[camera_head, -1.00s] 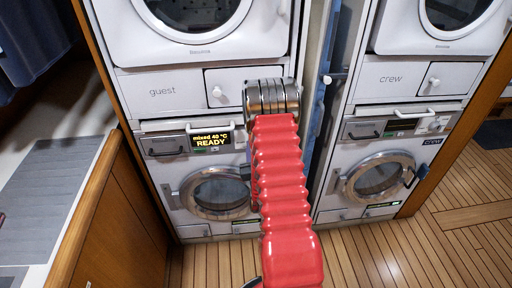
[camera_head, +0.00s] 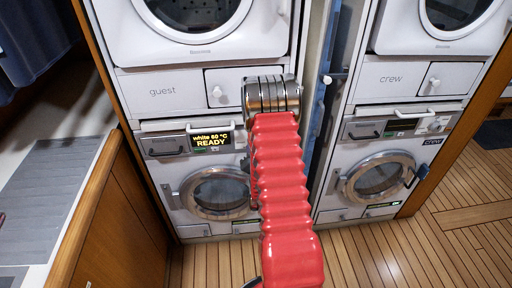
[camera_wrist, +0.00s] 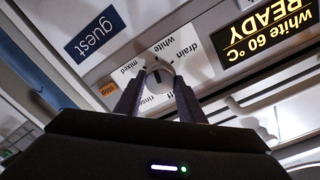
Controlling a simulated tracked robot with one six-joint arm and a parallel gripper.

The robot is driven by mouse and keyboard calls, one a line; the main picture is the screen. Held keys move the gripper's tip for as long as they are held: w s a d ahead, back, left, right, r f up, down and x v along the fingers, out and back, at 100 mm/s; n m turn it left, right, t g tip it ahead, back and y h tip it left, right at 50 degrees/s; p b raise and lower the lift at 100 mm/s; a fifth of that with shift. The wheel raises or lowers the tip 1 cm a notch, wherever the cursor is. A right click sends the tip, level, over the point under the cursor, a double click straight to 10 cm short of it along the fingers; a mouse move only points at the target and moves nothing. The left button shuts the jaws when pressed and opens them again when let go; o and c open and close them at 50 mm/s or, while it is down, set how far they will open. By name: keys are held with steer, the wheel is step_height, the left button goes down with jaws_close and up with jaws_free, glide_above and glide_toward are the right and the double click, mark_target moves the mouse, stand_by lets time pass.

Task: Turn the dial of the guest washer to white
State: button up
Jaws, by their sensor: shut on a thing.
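The guest washer (camera_head: 211,190) is the lower left machine in the head view. Its display (camera_head: 212,139) reads white at 60 °C and READY. The same display (camera_wrist: 265,35) shows upside down in the wrist view. In the head view my red arm hides the dial and the fingers.
A blue guest label (camera_wrist: 95,34) is beside the dial. The crew washer (camera_head: 376,177) stands to the right, past a narrow gap with blue and grey parts. A wooden cabinet (camera_head: 115,225) is close on the left. Plank floor (camera_head: 400,255) lies clear at the lower right.

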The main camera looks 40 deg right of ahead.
steer(key=shift+f+m, duration=0.2)
steer(key=shift+m, duration=0.3)
steer(key=o, duration=1)
steer(key=shift+r, duration=0.1)
steer(key=shift+o, duration=0.2)
